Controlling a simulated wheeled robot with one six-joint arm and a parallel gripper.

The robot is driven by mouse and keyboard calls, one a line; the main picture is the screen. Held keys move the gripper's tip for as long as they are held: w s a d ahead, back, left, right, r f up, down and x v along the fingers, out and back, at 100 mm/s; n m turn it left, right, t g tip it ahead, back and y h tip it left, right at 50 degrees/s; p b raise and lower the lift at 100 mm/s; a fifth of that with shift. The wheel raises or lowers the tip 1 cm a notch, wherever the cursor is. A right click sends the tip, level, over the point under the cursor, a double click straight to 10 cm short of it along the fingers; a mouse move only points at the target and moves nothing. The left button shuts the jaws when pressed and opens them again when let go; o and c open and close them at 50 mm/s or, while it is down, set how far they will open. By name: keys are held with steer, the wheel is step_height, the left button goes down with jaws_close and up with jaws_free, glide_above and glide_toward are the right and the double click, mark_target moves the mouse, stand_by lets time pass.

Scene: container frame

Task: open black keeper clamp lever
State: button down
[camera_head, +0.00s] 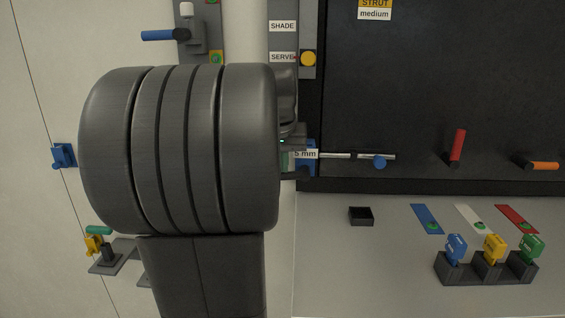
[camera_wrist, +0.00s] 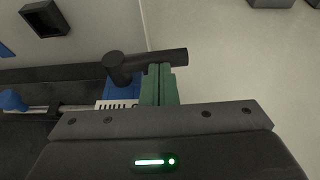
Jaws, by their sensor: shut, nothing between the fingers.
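The black clamp lever (camera_wrist: 172,56) shows in the wrist view as a dark bar with a round pivot (camera_wrist: 114,64) at its left end, on a blue block (camera_wrist: 116,88). My gripper (camera_wrist: 159,70) has its green fingers closed together, with nothing between them. The fingertips are right at the lever's bar, right of the pivot; whether they touch it I cannot tell. In the head view my own arm hides most of the gripper (camera_head: 287,155); the blue block (camera_head: 311,168) shows just right of it, partly covered by a "5 mm" label.
A metal rod (camera_head: 340,155) with a blue knob (camera_head: 379,162) runs right from the block. A red handle (camera_head: 457,147) and an orange handle (camera_head: 544,166) are farther right on the dark panel. A small black tray (camera_head: 361,216) and a key rack (camera_head: 487,267) are on the counter below.

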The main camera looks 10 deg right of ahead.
steer(key=shift+a+f+h+b, duration=0.2)
steer(key=shift+f+h+b, duration=0.2)
steer(key=shift+h, duration=0.2)
step_height(320, 180, down, 8)
steer(key=d+n+g+h+b, duration=0.1)
steer(key=n+g+h+b, duration=0.1)
steer(key=h+b, duration=1.1)
steer(key=shift+s+d+n+g+b, duration=0.15)
steer(key=shift+n+g+b, duration=0.15)
steer(key=shift+n+b, duration=0.55)
steer(key=shift+d, duration=0.15)
